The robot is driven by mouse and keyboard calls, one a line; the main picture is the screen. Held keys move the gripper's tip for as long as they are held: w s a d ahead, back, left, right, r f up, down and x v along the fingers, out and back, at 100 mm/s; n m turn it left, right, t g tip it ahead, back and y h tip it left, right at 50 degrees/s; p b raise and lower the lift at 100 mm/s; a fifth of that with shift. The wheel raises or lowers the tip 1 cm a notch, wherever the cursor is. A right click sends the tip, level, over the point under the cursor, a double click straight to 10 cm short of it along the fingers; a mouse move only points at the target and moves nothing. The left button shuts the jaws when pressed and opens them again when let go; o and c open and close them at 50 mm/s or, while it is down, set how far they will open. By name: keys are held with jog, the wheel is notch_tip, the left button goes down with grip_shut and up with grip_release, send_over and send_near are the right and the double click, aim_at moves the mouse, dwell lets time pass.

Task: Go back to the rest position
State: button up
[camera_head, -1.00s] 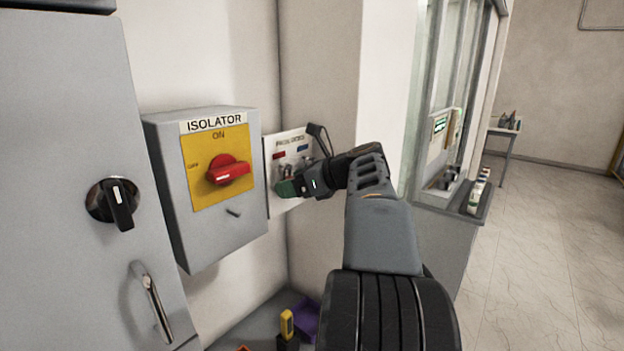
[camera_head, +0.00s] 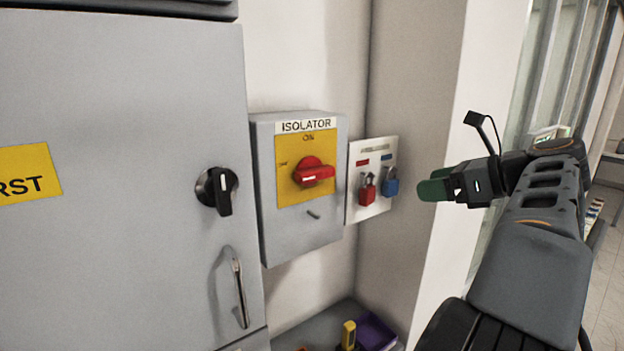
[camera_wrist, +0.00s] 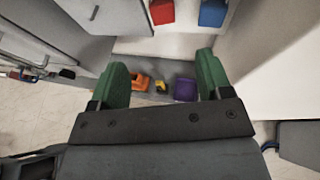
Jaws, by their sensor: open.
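My gripper (camera_head: 433,189) is in the right half of the head view, apart from the wall and right of the padlock board (camera_head: 354,211). In the wrist view its two green fingers (camera_wrist: 163,80) are spread wide with nothing between them. A red padlock (camera_head: 367,192) and a blue padlock (camera_head: 390,185) hang on the board. Both also show at the top of the wrist view, the red one (camera_wrist: 162,12) left of the blue one (camera_wrist: 212,13).
The grey isolator box (camera_head: 264,225) has a red handle (camera_head: 314,173) on a yellow plate. A grey cabinet (camera_head: 120,260) with a black knob (camera_head: 218,190) stands left. Below, a shelf (camera_head: 312,331) holds a purple bin (camera_head: 376,332) and a yellow-topped item (camera_head: 348,335).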

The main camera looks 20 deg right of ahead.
jog(key=d+f+n+g+h, duration=0.25)
jog(key=f+n, duration=0.25)
jog(key=f, duration=0.4)
jog(key=a+f+n+g+h, duration=0.2)
jog(key=a+f+n+g, duration=0.15)
jog(key=f+n, duration=0.35)
jog(key=a+f+n, duration=0.4)
jog(key=a+n, duration=0.2)
jog(key=a, duration=0.2)
jog(key=s+a+f+n+g+h, duration=0.1)
jog(key=a+f+n, duration=0.3)
jog(key=a+n, duration=0.2)
jog(key=s+a+f+n, duration=0.1)
jog(key=a+f+n, duration=0.3)
jog(key=a+n, duration=0.3)
jog(key=a, duration=0.3)
jog(key=shift+s+a+g, duration=0.25)
jog(key=shift+a+g, duration=0.15)
